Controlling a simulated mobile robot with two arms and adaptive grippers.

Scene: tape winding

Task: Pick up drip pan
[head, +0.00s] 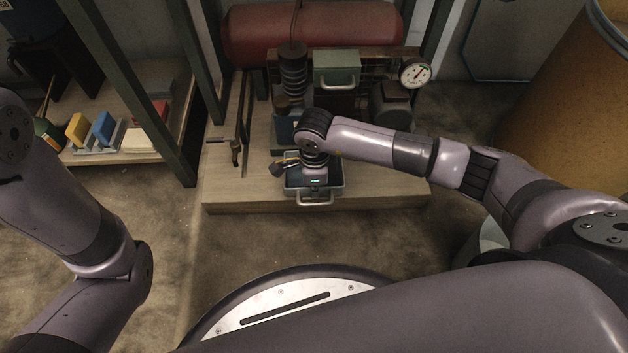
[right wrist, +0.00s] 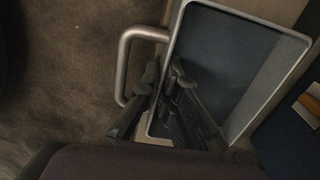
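The drip pan, a shallow grey metal tray with a rounded bar handle, sits at the front of the low wooden platform in the head view (head: 338,191). In the right wrist view its pale rim (right wrist: 262,20), dark floor and handle (right wrist: 123,65) show. My right gripper (right wrist: 165,76) points down at the handle side of the pan. One finger is outside the wall, by the handle; the other is over the pan's inside. The fingertips are apart, with the rim between them. In the head view the wrist hides the fingers and part of the pan. My left gripper is out of view.
On the wooden platform (head: 390,193) behind the pan stand a green box (head: 336,72), a dial gauge (head: 415,73) and a dark coiled column (head: 293,70). A red tank (head: 310,35) lies behind. Green posts rise at the left.

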